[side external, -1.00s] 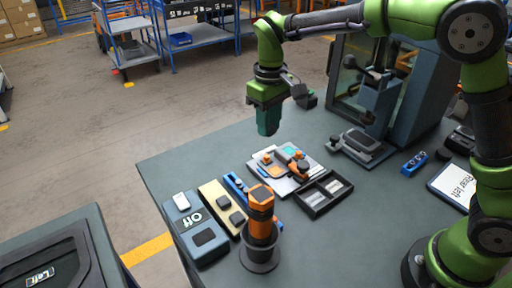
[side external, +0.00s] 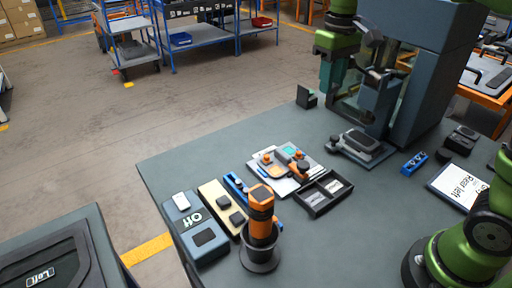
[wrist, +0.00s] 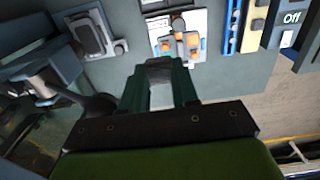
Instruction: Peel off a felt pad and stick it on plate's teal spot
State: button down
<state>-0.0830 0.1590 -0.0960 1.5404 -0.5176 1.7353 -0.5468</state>
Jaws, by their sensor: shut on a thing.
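My gripper (side external: 328,88) hangs high in front of the grey machine, well away from the plate. In the wrist view its green fingers (wrist: 160,78) are shut on a small grey piece (wrist: 160,68), which looks like a felt pad. The plate (side external: 272,172) lies in a light fixture with orange clamps on the table.
The grey machine (side external: 427,75) stands close to my gripper. A grey device (side external: 361,145), a black divided tray (side external: 322,193) and an orange tool in a round holder (side external: 261,225) stand around the fixture. The blue-grey "Off" box (side external: 194,225) is at the left. Table between the fixture and back edge is clear.

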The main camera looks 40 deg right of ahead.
notch_tip(320, 180, up, 5)
jog(key=shift+w+r, duration=0.1)
send_over(288, 152)
jog(key=s, duration=0.2)
jog(key=w, duration=0.2)
jog(key=f, duration=2.8)
jog(key=shift+d+f, duration=0.2)
jog(key=shift+f, duration=0.15)
jog(key=shift+f, duration=0.7)
dwell(0.6)
jog(key=c, duration=0.8)
grip_release()
jog(key=shift+a, duration=0.1)
jog(key=r, duration=1.7)
jog(key=shift+d, duration=0.2)
